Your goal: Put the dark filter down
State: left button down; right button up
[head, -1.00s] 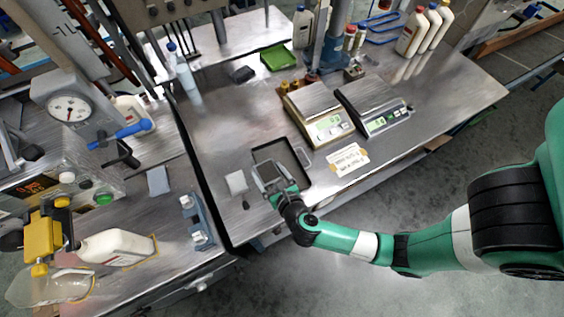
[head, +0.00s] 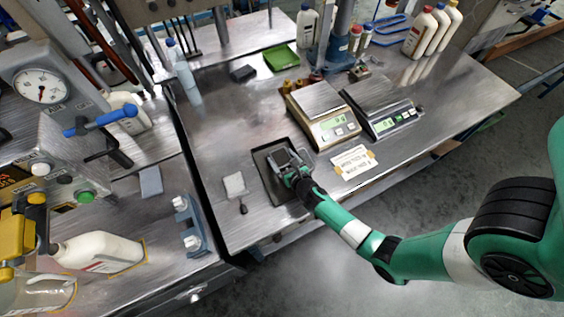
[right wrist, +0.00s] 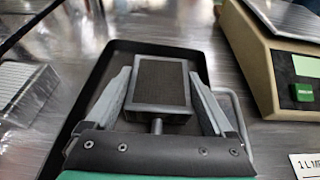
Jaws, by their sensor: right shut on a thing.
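The dark filter (head: 282,157) is a dark, square, framed piece with a short stem. My right gripper (head: 288,163) is shut on it, over the black tray (head: 268,181). In the right wrist view the filter (right wrist: 160,85) lies flat between the two grey fingers (right wrist: 160,97), its stem pointing towards the palm. The tray's rim (right wrist: 86,90) shows around it. I cannot tell whether the filter touches the tray floor. My left gripper is not in view.
A light filter (head: 234,184) lies left of the tray. Two scales (head: 322,117) stand behind and right of it, close by. A paper label (head: 353,161) lies to the right.

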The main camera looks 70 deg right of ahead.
jog(key=shift+f, duration=0.25)
jog(key=o, duration=1.4)
jog(key=shift+c, duration=0.2)
jog(key=shift+r, duration=0.15)
jog(key=shift+s+a+r+p, duration=0.15)
jog(key=shift+r+p, duration=0.05)
jog(key=shift+p, duration=0.2)
jog(key=p+v, duration=0.2)
jog(key=v, duration=0.8)
jog(key=shift+s+a, duration=0.15)
jog(key=shift+a, duration=0.1)
jog(key=shift+s+a+r, duration=0.2)
jog(key=shift+s+a, duration=0.05)
jog(key=shift+s, duration=0.2)
